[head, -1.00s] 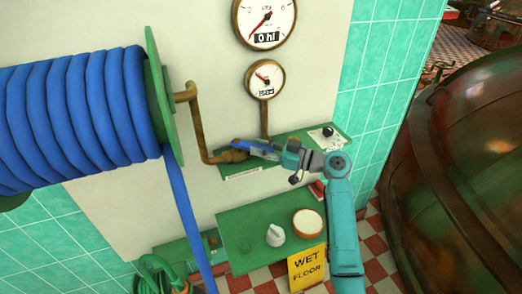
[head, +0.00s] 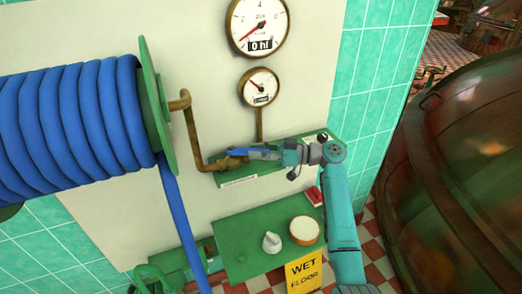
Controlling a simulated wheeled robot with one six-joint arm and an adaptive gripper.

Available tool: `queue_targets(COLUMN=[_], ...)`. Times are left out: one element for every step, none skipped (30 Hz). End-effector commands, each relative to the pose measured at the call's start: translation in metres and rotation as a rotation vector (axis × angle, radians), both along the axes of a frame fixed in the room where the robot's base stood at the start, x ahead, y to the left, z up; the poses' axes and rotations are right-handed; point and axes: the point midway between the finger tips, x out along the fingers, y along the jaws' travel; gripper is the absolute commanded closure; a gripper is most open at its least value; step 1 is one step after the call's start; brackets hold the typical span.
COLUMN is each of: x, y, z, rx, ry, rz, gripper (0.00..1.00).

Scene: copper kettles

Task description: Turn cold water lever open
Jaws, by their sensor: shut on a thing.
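The cold water lever (head: 262,154) is a narrow blue handle at the brass pipe's valve (head: 234,161), in the middle of the head view. It lies almost level in the picture, above a green panel. My gripper (head: 257,151) reaches in from the right and is shut on the blue lever. The fingers and wrist hide part of the lever and the valve, so the exact grip is hard to see.
A blue hose reel (head: 75,125) stands left of the valve, its hose hanging down. Two gauges (head: 258,25) (head: 259,87) are above. Below, a green shelf (head: 243,258) holds a white cone-shaped thing (head: 271,242) and a round tub (head: 305,230). A copper kettle (head: 455,170) fills the right.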

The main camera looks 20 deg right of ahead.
Motion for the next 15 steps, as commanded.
queue_targets(x=[-0.0001,-0.0001,0.0000,0.0000,0.0000,0.0000,0.0000,0.0000,0.0001,0.0001,0.0001,-0.0001,-0.0003,-0.0008,-0.0018], y=[-0.0003,-0.0003,-0.0002,-0.0002,-0.0001,-0.0001,0.0000,0.0000,0.0001,0.0001,0.0001,-0.0002,-0.0007,-0.0017,-0.0038], z=[-0.0024,-0.0024,-0.0022,-0.0020,-0.0019,-0.0017,-0.0015,-0.0014,-0.0013,-0.0012,-0.0011,-0.0010,-0.0009,-0.0009,-0.0009], rx=[-0.002,-0.002,-0.001,-0.001,-0.002,-0.002,-0.001,-0.001,-0.001,-0.001,-0.001,-0.001,-0.001,-0.001,-0.001], ry=[0.005,0.005,0.004,0.004,0.003,0.003,0.003,0.003,0.003,0.002,0.002,0.002,0.002,0.002,0.002], rz=[-0.001,-0.001,-0.001,-0.001,-0.001,-0.001,-0.001,-0.001,-0.001,-0.001,-0.001,-0.001,-0.001,-0.001,-0.002], gripper=[0.66,0.59,0.49,0.46,0.46,0.46,0.46,0.46,0.46,0.46,0.46,0.46,0.46,0.46,0.46])
